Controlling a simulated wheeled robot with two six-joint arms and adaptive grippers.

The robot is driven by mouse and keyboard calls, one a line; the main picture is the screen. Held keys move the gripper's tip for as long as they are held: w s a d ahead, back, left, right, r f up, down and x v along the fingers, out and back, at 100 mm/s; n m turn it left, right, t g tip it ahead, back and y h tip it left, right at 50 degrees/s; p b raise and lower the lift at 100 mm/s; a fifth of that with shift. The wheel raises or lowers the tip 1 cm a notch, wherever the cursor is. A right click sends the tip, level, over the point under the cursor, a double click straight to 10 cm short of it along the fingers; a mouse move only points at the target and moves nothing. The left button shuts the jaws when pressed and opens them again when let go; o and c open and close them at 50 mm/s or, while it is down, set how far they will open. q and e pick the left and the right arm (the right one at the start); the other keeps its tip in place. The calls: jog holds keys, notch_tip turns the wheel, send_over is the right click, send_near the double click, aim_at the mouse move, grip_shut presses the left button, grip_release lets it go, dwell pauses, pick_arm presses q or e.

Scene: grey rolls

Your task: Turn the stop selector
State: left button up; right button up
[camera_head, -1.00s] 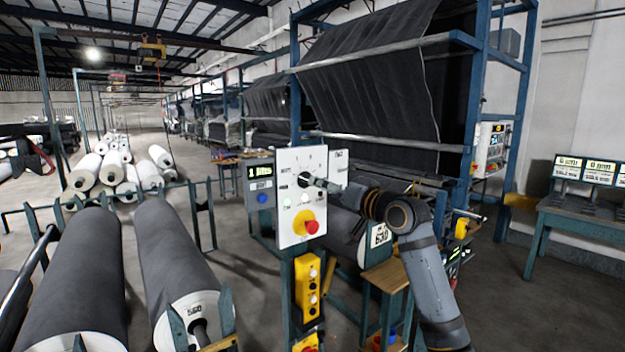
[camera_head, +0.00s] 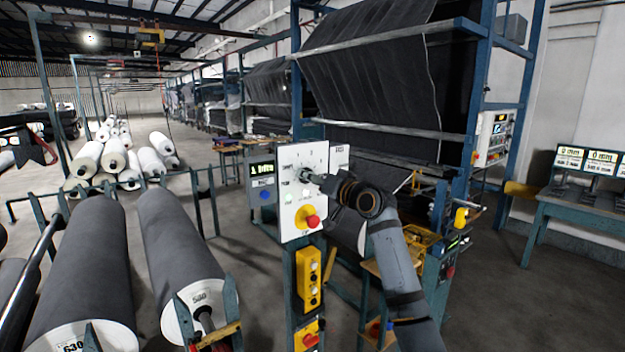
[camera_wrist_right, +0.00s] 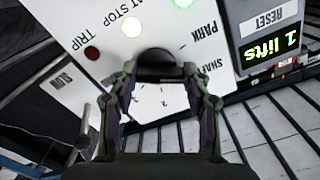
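The stop selector is a dark round knob (camera_wrist_right: 157,66) on the white control panel. It sits between the fingertips of my right gripper (camera_wrist_right: 160,72) in the right wrist view. The fingers stand apart on either side of the knob, and I see no clear contact. In the head view my right gripper (camera_head: 314,178) reaches the upper part of the white panel (camera_head: 290,157) from the right and hides most of the knob. The panel is marked PARK, AT STOP and TRIP beside its lamps. My left gripper is not in view.
A red mushroom button (camera_head: 312,221) on a yellow plate sits low on the panel. A display (camera_wrist_right: 271,52) reading "1 lifts" is beside it. A yellow button box (camera_head: 308,278) hangs below. Dark fabric rolls (camera_head: 180,245) lie at left.

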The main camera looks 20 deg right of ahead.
jog(key=c, duration=0.3)
jog(key=shift+f+n+b, duration=0.15)
jog(key=shift+n+b, duration=1.95)
jog(key=shift+n, duration=1.8)
jog(key=o, duration=1.2)
jog(key=shift+c, duration=0.2)
jog(key=shift+s, duration=0.1)
